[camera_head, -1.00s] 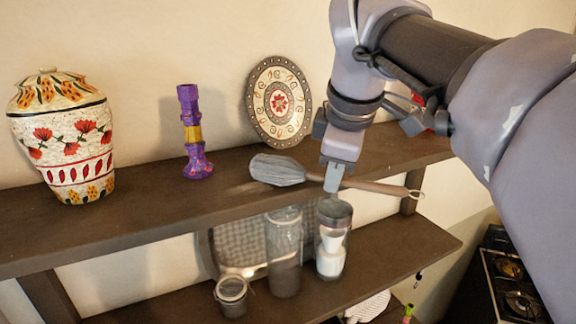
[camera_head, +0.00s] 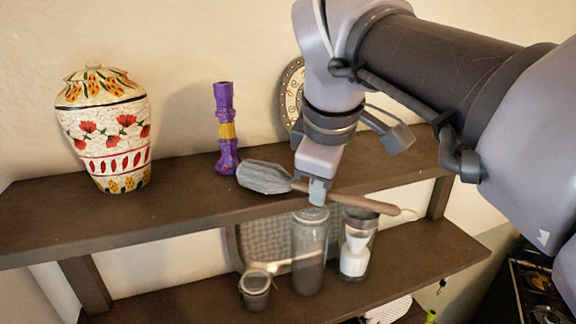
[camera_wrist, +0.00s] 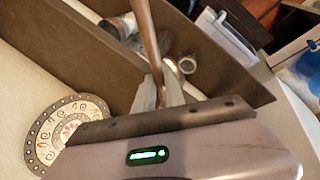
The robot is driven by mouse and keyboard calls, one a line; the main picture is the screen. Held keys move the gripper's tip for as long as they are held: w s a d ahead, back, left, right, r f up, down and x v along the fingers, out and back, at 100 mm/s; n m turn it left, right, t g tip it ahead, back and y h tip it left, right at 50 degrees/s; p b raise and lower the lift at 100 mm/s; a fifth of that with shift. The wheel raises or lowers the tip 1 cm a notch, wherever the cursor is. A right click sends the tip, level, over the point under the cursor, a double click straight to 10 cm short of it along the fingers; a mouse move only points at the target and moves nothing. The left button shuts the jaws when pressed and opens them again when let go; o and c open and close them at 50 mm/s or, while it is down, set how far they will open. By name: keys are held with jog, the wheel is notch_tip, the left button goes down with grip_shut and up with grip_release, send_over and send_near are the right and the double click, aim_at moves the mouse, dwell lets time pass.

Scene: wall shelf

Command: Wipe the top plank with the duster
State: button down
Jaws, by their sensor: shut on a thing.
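The duster (camera_head: 265,177) has a grey head and a brown wooden handle. My gripper (camera_head: 318,190) is shut on the handle close to the head, at the front edge of the top plank (camera_head: 190,204). The head is at the plank's surface, just right of the purple candlestick; I cannot tell whether it touches. The handle points right and slightly down. In the wrist view, my gripper's fingers (camera_wrist: 158,92) close around the brown handle (camera_wrist: 147,35), and the duster's head is hidden.
A painted vase (camera_head: 105,130) and a purple candlestick (camera_head: 226,130) stand on the top plank. A decorated plate (camera_head: 291,90) leans on the wall, partly behind my arm. Jars (camera_head: 309,255) stand on the lower plank. The top plank is clear between vase and candlestick.

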jog(key=shift+d+r, duration=0.1)
jog(key=shift+r, duration=2.95)
jog(key=shift+r, duration=1.45)
